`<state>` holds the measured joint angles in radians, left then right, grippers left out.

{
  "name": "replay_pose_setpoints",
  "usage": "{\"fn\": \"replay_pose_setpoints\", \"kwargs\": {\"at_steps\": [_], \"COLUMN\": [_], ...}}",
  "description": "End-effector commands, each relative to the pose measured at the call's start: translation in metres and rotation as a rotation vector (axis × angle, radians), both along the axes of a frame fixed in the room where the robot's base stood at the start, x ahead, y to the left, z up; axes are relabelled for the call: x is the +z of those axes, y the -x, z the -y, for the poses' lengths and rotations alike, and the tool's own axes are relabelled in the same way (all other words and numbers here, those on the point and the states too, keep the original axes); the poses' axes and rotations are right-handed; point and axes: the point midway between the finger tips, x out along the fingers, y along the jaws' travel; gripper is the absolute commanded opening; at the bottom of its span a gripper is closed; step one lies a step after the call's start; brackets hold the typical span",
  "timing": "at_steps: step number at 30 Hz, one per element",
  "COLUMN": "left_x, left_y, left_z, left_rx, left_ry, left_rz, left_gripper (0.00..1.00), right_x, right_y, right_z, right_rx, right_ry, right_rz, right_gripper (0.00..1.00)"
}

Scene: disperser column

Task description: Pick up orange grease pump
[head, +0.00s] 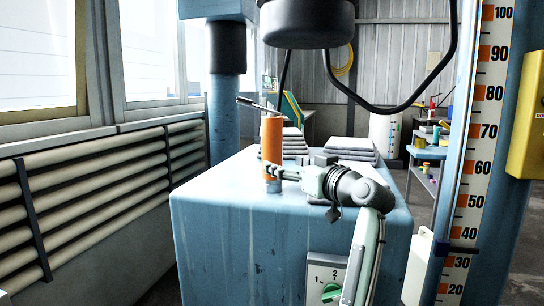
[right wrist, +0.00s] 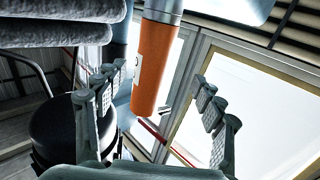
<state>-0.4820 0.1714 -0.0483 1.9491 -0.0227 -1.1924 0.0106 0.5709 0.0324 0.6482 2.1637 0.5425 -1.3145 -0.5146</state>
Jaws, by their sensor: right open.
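The orange grease pump (head: 271,140) stands upright on the blue machine top, with a lever handle slanting up to the left at its top. My right gripper (head: 274,178) reaches in from the right at the lower part of the pump. In the right wrist view the pump's orange body (right wrist: 153,65) shows between the two spread fingers of the right gripper (right wrist: 160,78), nearer the left finger. The fingers are open and not closed on it. Part of the pump's base is hidden by the gripper in the head view. My left gripper is not in view.
The blue machine top (head: 215,190) carries stacked grey sacks (head: 350,148) behind the gripper. A dark round head (head: 308,22) hangs above. A blue column (head: 224,120) stands behind left, and a numbered scale (head: 484,130) rises at right. The front left of the top is clear.

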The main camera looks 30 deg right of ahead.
Motion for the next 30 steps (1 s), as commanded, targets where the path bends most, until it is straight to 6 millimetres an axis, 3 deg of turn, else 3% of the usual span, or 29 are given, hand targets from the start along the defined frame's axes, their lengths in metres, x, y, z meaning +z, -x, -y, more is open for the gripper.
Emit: {"fn": "replay_pose_setpoints", "kwargs": {"at_steps": [5,21,30], "left_x": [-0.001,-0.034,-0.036], "left_y": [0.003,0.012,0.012], "left_z": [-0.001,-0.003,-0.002], "left_rx": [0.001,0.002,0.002], "left_ry": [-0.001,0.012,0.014], "left_rz": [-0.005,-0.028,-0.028], "left_gripper": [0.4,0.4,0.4], "right_x": [0.004,0.011,0.009], "right_y": [-0.005,-0.072,-0.077], "right_z": [0.001,0.01,0.011], "right_rx": [0.001,0.001,0.0], "right_ry": [-0.003,-0.003,0.0], "right_rz": [0.007,0.006,0.005], "right_gripper": [0.69,0.69,0.69]}}
